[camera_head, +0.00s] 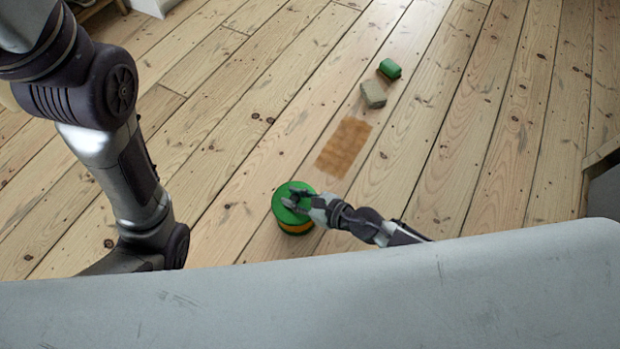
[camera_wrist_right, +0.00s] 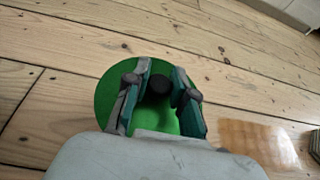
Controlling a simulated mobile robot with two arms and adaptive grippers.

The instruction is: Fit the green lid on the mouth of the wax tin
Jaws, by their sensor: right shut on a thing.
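The green lid (camera_head: 284,212) is a flat round disc with a dark knob, seen at the lower middle of the head view. It also shows in the right wrist view (camera_wrist_right: 115,85), with its black knob (camera_wrist_right: 160,84) between the fingers. My right gripper (camera_head: 296,199) is shut on the lid's knob from above; it also shows in the right wrist view (camera_wrist_right: 158,95). The wax tin (camera_head: 297,229), green with an orange band, is directly under the lid. The lid covers the tin's mouth from view; I cannot tell whether it is fully seated. My left gripper is out of view.
A darker brown patch (camera_head: 343,147) lies on the floorboards behind the tin. Beyond it are a beige block (camera_head: 373,95) and a small green object (camera_head: 389,69). The floor around the tin is otherwise clear. My left arm shows at the left.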

